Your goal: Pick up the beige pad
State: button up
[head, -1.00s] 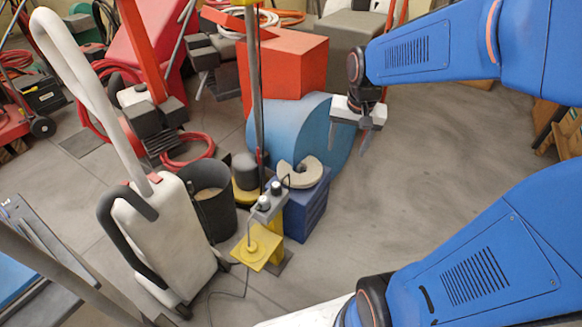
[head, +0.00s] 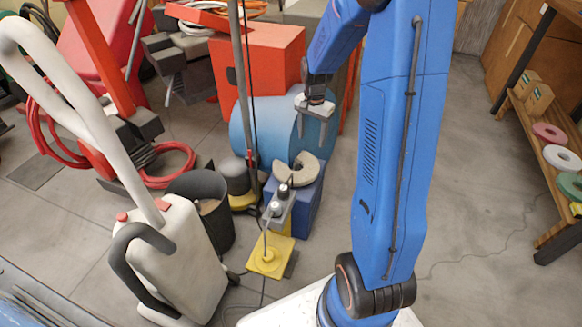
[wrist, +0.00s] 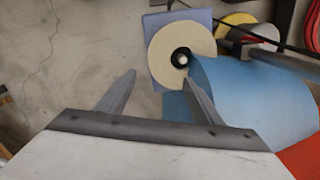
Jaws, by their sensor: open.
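The beige pad (head: 311,173) lies on top of a blue box (head: 303,205), beside a large light-blue drum. My gripper (head: 312,140) is above and behind the pad in the head view, in front of the drum. It is open and empty. The gripper also shows in the wrist view (wrist: 158,75), with its right fingertip near the pad's lower edge in the picture.
The light-blue drum (head: 262,135) stands close behind the pad. A black bucket (head: 208,207) is left. Pink (head: 549,133) and white (head: 562,158) pads lie on a right-hand shelf.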

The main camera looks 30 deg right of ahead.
send_over(310, 172)
jog(key=f, duration=1.2)
jog(key=shift+w+f, duration=0.15)
jog(key=shift+w, duration=0.05)
jog(key=shift+s+a+f, duration=0.1)
jog(key=shift+f, duration=1.2)
jog(key=shift+s+f, duration=0.1)
jog(key=shift+f, duration=1.2)
jog(key=c, duration=0.8)
